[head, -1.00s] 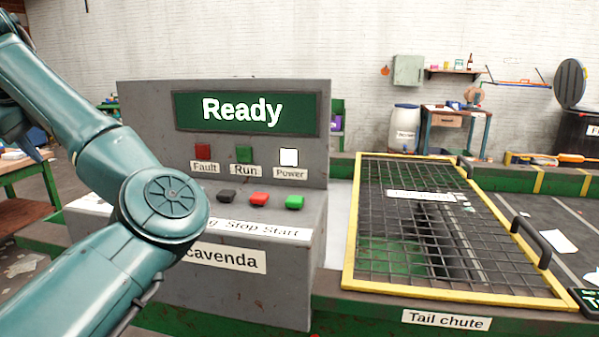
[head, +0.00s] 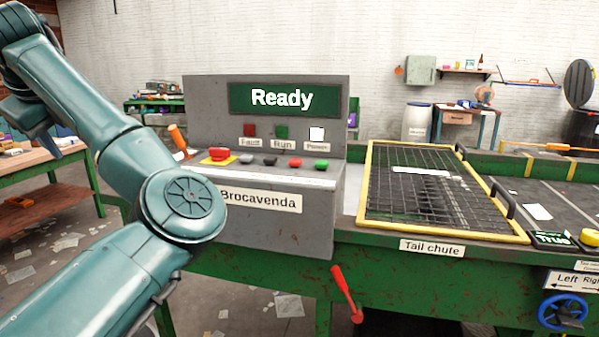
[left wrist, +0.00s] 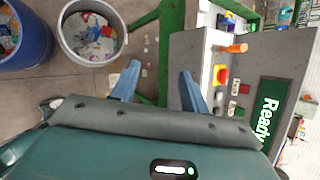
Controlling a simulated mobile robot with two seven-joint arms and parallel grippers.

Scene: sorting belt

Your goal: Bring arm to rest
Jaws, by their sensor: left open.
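My left arm (head: 110,130) comes in from the left, bent at a large round elbow joint in front of the control console (head: 225,110). My left gripper (head: 66,143) shows at the far left, partly covered by the arm. In the left wrist view its two blue fingers (left wrist: 158,86) are spread apart, with nothing held between them. The console lies beyond the fingers there, turned sideways. Its screen (head: 283,98) reads "Ready". My right gripper is not in view.
The console has a red stop button on yellow (head: 219,154) and an orange-handled lever (head: 178,138). The mesh-covered tail chute (head: 430,190) is right of it. A red lever (head: 346,290) hangs below. A wooden table (head: 35,165) stands left. The wrist view shows blue (left wrist: 25,35) and white (left wrist: 66,40) bins.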

